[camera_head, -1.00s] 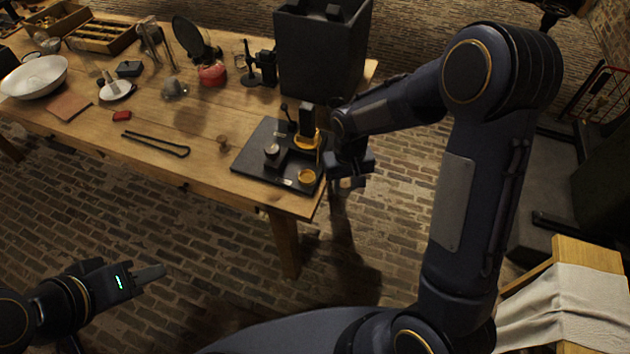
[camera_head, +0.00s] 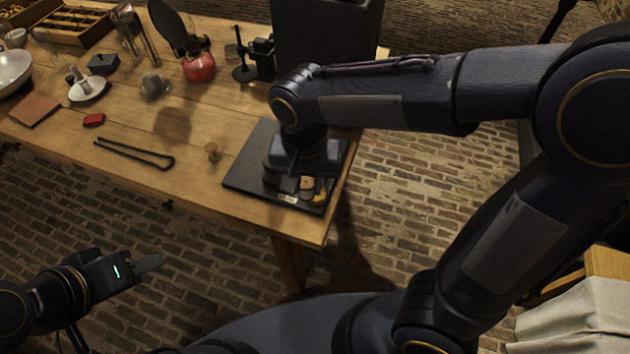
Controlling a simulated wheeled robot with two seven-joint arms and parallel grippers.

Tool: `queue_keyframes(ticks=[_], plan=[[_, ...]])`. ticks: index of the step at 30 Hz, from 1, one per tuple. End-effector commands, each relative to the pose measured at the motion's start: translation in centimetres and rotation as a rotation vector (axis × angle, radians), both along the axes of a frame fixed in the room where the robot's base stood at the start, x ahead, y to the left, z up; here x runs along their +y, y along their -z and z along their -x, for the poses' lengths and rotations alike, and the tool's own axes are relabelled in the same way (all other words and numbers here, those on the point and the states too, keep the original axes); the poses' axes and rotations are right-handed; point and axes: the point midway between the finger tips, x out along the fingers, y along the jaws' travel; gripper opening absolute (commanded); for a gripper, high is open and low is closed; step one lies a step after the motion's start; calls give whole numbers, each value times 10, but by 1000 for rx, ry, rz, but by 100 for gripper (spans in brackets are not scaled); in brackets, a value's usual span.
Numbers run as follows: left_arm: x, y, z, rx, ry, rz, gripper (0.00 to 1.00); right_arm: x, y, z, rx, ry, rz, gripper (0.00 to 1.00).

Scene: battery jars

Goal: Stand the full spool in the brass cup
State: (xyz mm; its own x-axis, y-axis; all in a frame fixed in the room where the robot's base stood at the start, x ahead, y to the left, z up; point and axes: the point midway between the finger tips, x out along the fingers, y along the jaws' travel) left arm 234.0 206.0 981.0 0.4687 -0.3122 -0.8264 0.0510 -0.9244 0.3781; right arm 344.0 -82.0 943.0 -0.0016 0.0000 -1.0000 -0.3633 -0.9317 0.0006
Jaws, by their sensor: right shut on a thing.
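My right gripper (camera_head: 297,184) points down over the black board at the table's front right corner. It is shut on a small tan, coppery thing (camera_head: 307,184), which I take to be the full spool; the gripper hides much of it. The brass cup (camera_head: 320,196) shows only in part, right beside the held thing at the board's front. I cannot tell whether the held thing is inside the cup or above it. My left gripper (camera_head: 149,263) is away from the table at the lower left; its jaw gap does not show.
The black board (camera_head: 243,180) lies near the table edge, its fixtures mostly hidden by my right arm. A small wooden knob-like piece (camera_head: 212,152) and dark tongs (camera_head: 135,154) lie to its left. A dark bin (camera_head: 330,30) and a black stand (camera_head: 243,68) are behind.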

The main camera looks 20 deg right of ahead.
Motion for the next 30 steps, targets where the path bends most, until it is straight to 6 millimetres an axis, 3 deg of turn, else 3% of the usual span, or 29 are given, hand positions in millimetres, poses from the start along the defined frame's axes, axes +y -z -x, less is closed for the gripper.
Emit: queue_keyframes(ticks=[1, 9, 14, 21, 30], plan=[[0, -1, 0, 0, 0, 0, 36, -8, 6, -12, 2, 7, 2, 8], [0, 2, 0, 0, 0, 0, 36, -25, 50, -40, 2, 0, 2, 8], [0, 2, 0, 0, 0, 0, 36, -29, 58, -47, -1, 0, 0, 8], [0, 6, 0, 0, 0, 0, 36, -32, 91, -51, 2, -1, 1, 8], [0, 5, 0, 0, 0, 0, 36, -32, 95, -52, -1, -1, -1, 8]])
